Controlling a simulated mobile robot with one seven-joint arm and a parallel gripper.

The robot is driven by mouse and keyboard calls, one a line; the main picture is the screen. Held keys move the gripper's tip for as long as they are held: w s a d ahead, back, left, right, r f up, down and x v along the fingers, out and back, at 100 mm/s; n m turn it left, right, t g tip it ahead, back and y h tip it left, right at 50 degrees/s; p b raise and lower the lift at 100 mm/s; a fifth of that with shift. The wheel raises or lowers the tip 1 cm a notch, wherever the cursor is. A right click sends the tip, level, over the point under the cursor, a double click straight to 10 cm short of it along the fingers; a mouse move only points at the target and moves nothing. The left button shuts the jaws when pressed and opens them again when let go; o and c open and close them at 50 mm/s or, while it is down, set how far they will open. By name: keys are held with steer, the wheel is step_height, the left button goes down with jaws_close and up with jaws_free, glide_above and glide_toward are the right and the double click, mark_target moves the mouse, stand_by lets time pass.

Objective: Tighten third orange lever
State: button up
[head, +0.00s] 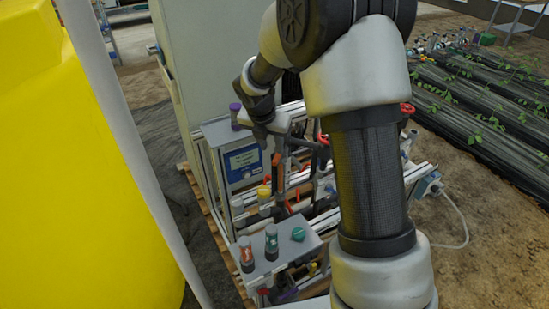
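Orange parts show on the pipework of the skid, below and to the right of my wrist. The clearest is an upright orange piece (278,174). Smaller orange bits lie lower, near the white pipes, partly hidden by my arm and the pipes. I cannot tell which of them is the third orange lever. My gripper (282,148) reaches down from my wrist, just above the upright orange piece. I cannot tell whether it touches it. The fingers are small and dark against the pipes, so their opening does not show clearly.
A yellow tank (75,180) fills the left.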

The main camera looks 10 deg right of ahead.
mark_target(276, 159)
steer(key=b+x, duration=0.1)
steer(key=x, duration=0.6)
steer(key=shift+f, duration=0.2)
jaws_close()
